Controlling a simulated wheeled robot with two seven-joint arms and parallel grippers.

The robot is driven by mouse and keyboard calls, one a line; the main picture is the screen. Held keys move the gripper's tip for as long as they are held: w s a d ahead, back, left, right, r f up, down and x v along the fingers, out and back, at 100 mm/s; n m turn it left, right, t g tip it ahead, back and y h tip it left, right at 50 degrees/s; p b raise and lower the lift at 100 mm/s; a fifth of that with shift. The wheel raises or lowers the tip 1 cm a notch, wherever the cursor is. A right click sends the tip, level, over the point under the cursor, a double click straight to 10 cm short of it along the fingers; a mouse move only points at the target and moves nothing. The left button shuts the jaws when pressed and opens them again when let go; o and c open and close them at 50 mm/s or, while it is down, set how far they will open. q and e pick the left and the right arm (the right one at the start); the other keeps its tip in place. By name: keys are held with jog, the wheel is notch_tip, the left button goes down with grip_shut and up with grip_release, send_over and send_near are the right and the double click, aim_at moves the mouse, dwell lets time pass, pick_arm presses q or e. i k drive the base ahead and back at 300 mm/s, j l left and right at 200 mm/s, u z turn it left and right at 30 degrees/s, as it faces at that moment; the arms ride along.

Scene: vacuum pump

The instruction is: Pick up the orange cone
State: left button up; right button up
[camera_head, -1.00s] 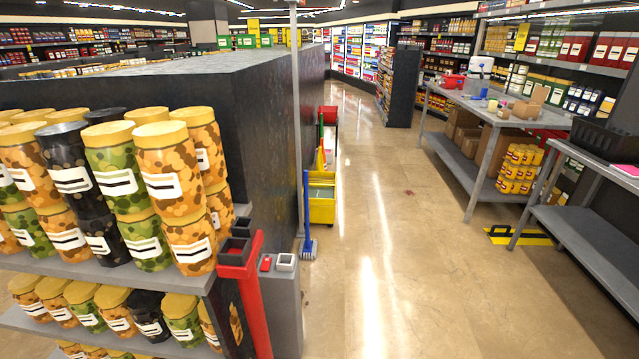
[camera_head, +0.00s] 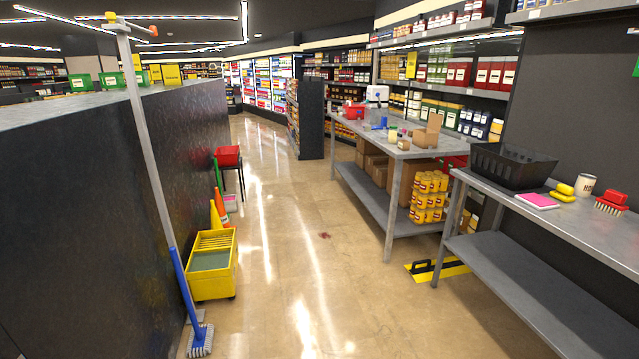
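Two cones stand close together on the floor against the dark wall at the left, behind the yellow mop bucket. The nearer one (camera_head: 214,216) is yellow-orange and is partly hidden by the bucket. The farther one (camera_head: 220,204) is a deeper orange-red with a pale band near its base. Both are some distance ahead along the aisle. Neither of my grippers shows in the head view.
The yellow mop bucket (camera_head: 231,275) and a blue-handled mop (camera_head: 186,290) stand at the left, before the cones. A red box (camera_head: 228,155) sits on a small stand beyond. Grey tables (camera_head: 386,212) line the right.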

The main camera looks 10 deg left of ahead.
aim_at(218, 202)
jog(key=i+j+u, duration=0.2)
jog(key=i, duration=0.35)
jog(key=i+l+u, duration=0.15)
jog(key=i, duration=0.4)
jog(key=i+u, duration=0.2)
jog(key=i, duration=0.4)
jog(key=i+l+u, duration=0.2)
jog(key=i, duration=0.35)
jog(key=i+j+u, duration=0.15)
jog(key=i, duration=0.45)
jog(key=i+j+u, duration=0.2)
jog(key=i, duration=0.45)
jog(key=i+l+z, duration=0.25)
jog(key=l, duration=0.2)
jog(key=i+l+z, duration=0.25)
jog(key=i+l, duration=0.25)
jog(key=i, duration=0.25)
jog(key=i+l, duration=0.25)
jog(key=i, duration=0.25)
jog(key=i+l, duration=0.2)
jog(key=i, duration=0.25)
